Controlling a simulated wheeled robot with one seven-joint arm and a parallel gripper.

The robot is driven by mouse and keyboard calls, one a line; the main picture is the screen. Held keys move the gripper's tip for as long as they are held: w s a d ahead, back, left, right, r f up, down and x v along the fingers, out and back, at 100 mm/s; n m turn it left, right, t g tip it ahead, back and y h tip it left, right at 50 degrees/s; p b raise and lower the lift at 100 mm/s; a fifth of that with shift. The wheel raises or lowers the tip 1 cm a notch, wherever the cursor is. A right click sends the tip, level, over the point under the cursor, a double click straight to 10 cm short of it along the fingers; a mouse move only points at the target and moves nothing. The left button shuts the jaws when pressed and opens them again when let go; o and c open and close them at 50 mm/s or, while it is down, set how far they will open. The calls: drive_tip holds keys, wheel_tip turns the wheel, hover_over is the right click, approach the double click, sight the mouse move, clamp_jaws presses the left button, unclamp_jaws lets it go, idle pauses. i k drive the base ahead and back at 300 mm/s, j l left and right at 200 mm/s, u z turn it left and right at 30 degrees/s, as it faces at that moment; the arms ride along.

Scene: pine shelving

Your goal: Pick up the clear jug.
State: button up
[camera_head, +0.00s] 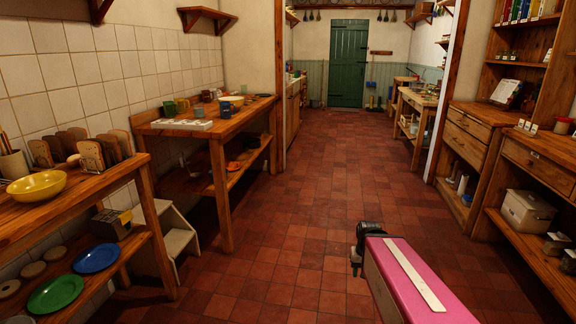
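I cannot make out a clear jug anywhere in the head view. My arm's pink link, with a white strip along its top, reaches in from the bottom right over the tiled floor. At its far end is a dark part that seems to belong to my gripper (356,262). It is mostly hidden behind the link, so I cannot tell whether its fingers are open. It is above the open floor, apart from the furniture.
A left shelf unit holds a yellow bowl (37,186), a green plate (55,293) and a blue plate (97,258). Beyond are a step stool (178,240) and a wooden bench (217,128). Drawers and shelves (541,169) line the right. The red-tiled aisle (325,170) is clear to the green door (348,63).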

sight(199, 109)
drive_tip(key=i+u, duration=0.15)
drive_tip(key=i, duration=0.4)
drive_tip(key=i+l+u, duration=0.15)
drive_tip(key=i, duration=0.4)
drive_tip(key=i+l+u, duration=0.15)
drive_tip(key=i, duration=0.4)
